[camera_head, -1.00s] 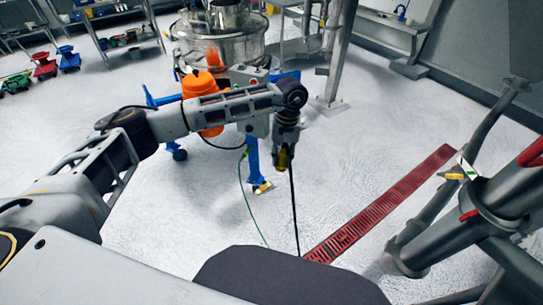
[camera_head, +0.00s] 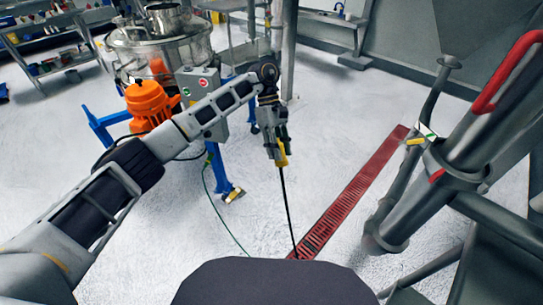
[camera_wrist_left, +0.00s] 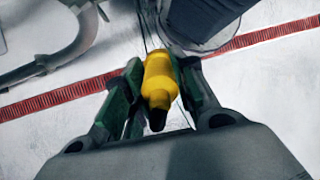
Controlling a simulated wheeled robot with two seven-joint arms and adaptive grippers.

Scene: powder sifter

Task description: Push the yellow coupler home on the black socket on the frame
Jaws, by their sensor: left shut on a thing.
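My left gripper (camera_head: 278,150) hangs pointing down over open floor near the middle of the head view. It is shut on the yellow coupler (camera_head: 283,157), from which a black hose runs down to the floor. In the left wrist view the coupler (camera_wrist_left: 159,75) sits between the green finger pads, with its dark end toward the camera. The grey tubular frame (camera_head: 408,200) stands to the right, apart from the gripper. A small yellow part (camera_head: 415,141) beside a white and green label shows on it. I cannot make out the black socket. My right gripper is out of view.
The steel sifter (camera_head: 160,50) with an orange motor (camera_head: 150,104), control box (camera_head: 203,95) and blue legs stands behind my left arm. A red floor grate (camera_head: 355,190) crosses the floor between gripper and frame. A green cable (camera_head: 222,205) lies on the floor.

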